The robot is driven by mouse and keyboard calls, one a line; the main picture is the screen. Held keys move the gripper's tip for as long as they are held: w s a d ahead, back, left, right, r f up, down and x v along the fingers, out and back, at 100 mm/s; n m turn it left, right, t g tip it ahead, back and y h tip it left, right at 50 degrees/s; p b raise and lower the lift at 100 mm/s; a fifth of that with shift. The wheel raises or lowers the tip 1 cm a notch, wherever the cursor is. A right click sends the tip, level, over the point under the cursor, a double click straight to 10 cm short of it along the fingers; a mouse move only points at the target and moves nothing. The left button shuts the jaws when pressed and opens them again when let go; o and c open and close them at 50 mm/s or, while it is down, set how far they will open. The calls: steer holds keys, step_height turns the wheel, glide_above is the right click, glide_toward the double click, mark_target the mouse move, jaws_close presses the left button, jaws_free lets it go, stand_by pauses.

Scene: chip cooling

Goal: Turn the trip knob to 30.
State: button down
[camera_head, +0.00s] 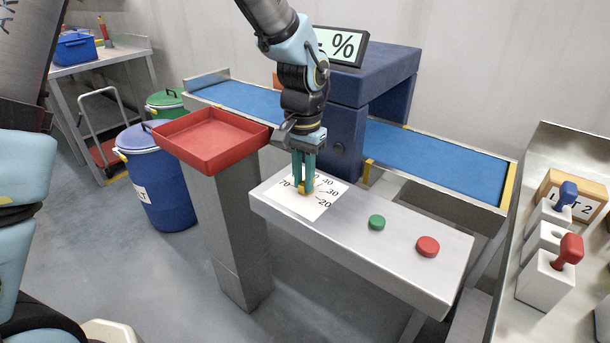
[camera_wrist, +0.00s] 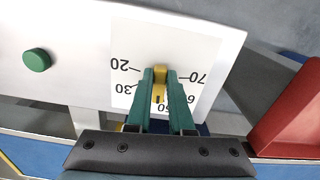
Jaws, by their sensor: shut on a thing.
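The yellow trip knob (camera_head: 305,189) stands on a white dial plate (camera_head: 316,208) at the left end of the grey panel. My gripper (camera_head: 303,182) points down over it, its green fingers shut on the knob's sides. In the wrist view the knob (camera_wrist: 160,73) shows between the fingertips, with a dark mark on its near part. That mark lies toward the 50 end of the scale, away from the 30 (camera_wrist: 122,89). The fingers hide part of the knob, so I cannot read its exact setting.
A green button (camera_head: 376,222) and a red button (camera_head: 428,246) are on the same panel to the right. A red tray (camera_head: 212,143) on a pillar stands close on the left. A blue conveyor (camera_head: 440,160) and blue scanner housing (camera_head: 372,75) are behind.

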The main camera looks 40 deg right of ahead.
steer(key=m, duration=0.2)
steer(key=m+p, duration=0.1)
steer(key=m, duration=0.1)
steer(key=m+p, duration=0.1)
steer(key=m, duration=0.1)
steer(key=shift+w+r, duration=0.1)
steer(key=shift+w, duration=0.25)
steer(key=m+p, duration=0.1)
steer(key=m, duration=0.1)
steer(key=m+p, duration=0.1)
steer(key=m, duration=0.1)
steer(key=m+p, duration=0.1)
steer(key=m, duration=0.1)
steer(key=shift+w+d+m, duration=0.15)
steer(key=shift+w+m, duration=0.15)
steer(key=shift+m, duration=0.1)
steer(key=c, duration=0.8)
jaws_free()
step_height(320, 180, up, 11)
steer(key=b, duration=0.1)
steer(key=shift+b, duration=0.4)
steer(key=shift+f, duration=0.2)
